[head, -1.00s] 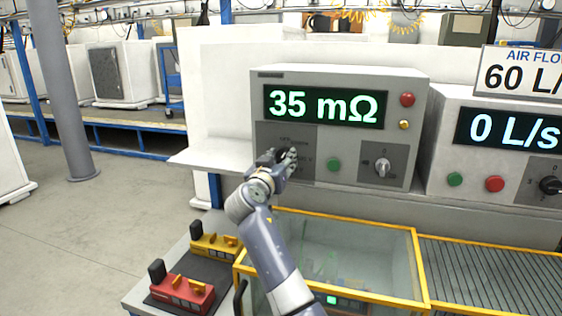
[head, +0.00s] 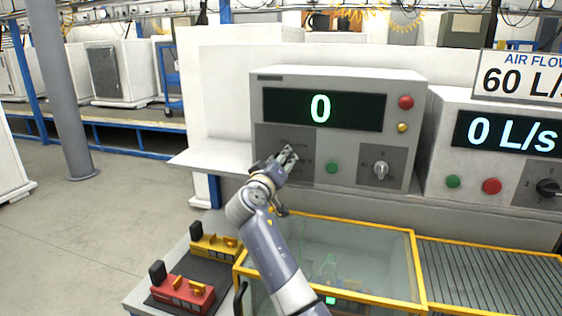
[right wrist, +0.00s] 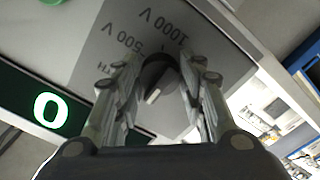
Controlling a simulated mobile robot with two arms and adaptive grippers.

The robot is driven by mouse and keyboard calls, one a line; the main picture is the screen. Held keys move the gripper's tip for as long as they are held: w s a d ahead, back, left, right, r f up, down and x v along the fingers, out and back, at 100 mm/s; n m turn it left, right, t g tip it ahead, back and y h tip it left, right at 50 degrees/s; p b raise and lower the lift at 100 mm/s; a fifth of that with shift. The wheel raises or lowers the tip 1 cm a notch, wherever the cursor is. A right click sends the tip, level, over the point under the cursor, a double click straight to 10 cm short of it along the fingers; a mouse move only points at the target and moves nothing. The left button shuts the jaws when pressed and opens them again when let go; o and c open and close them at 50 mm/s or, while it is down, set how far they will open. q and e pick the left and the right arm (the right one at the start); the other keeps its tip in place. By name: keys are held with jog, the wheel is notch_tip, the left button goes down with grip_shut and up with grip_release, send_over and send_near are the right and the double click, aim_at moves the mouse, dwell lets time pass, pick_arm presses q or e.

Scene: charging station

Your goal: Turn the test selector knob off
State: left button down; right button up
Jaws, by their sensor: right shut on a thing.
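The test selector knob (right wrist: 157,75) is dark with a white pointer mark, on a grey panel printed with 500 V, 1000 V and a label ending in TH. My right gripper (right wrist: 159,68) has its fingers on both sides of the knob, shut on it. In the head view the gripper (head: 287,156) is at the grey panel (head: 268,140) on the left of the tester's front and hides the knob. The tester display (head: 323,109) reads 0; it also shows in the right wrist view (right wrist: 50,110). My left gripper is not in view.
The tester has a green button (head: 332,168), a red one (head: 405,102), a yellow one (head: 403,127) and another knob (head: 380,169). The air flow unit (head: 472,160) stands to the right. A yellow-framed clear box (head: 350,262) lies below, with red (head: 183,292) and yellow (head: 215,246) devices left.

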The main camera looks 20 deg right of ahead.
jog(key=shift+d+r, duration=0.1)
jog(key=shift+r, duration=0.05)
jog(key=o, duration=0.8)
jog(key=shift+o, duration=1.2)
jog(key=shift+w+d+f, duration=0.1)
jog(key=shift+w+f, duration=0.05)
jog(key=shift+f, duration=0.05)
jog(key=v, duration=0.7)
jog(key=shift+s, duration=0.25)
